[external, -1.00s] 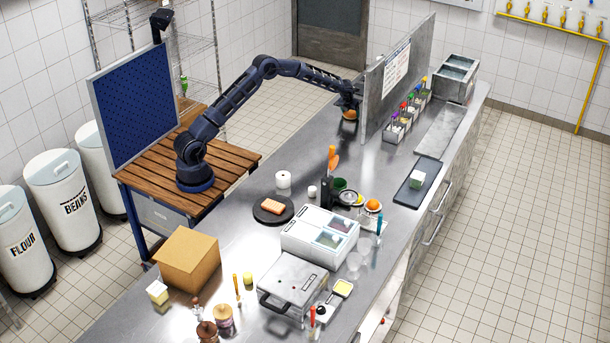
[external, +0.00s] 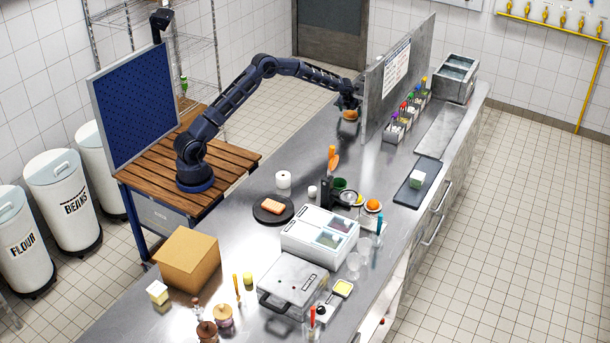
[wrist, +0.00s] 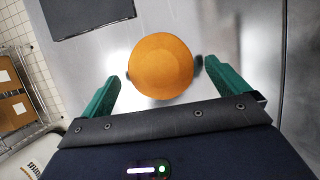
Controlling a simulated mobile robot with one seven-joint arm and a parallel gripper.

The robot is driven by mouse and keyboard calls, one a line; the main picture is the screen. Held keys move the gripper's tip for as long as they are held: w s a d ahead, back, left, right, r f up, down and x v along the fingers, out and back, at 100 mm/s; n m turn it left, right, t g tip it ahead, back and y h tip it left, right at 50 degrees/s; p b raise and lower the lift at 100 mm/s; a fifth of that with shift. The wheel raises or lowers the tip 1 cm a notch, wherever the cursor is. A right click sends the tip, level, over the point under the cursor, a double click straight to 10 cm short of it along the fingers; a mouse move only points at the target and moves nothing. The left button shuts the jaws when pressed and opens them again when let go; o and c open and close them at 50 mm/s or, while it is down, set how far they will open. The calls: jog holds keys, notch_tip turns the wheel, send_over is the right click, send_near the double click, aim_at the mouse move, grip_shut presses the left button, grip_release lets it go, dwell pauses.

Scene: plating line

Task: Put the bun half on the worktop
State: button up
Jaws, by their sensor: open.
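The bun half (wrist: 161,66) is a round orange-brown piece, seen from above in the wrist view. It lies on the steel worktop (wrist: 110,60), ahead of and between the two green fingers of my gripper (wrist: 157,88). The fingers stand apart with a gap on each side of the bun half. In the external view the bun half (external: 350,115) shows just below my gripper (external: 349,104), close to the upright metal panel. Whether it touches the worktop fully is hard to tell at this size.
The upright metal panel (external: 402,75) stands right beside my gripper. Beyond it are several small bins with coloured handles (external: 407,115). A dark tray (external: 417,182) lies at the right edge.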

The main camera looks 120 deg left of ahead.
jog(key=v, duration=1)
jog(key=shift+r, duration=0.35)
jog(key=shift+d, duration=0.1)
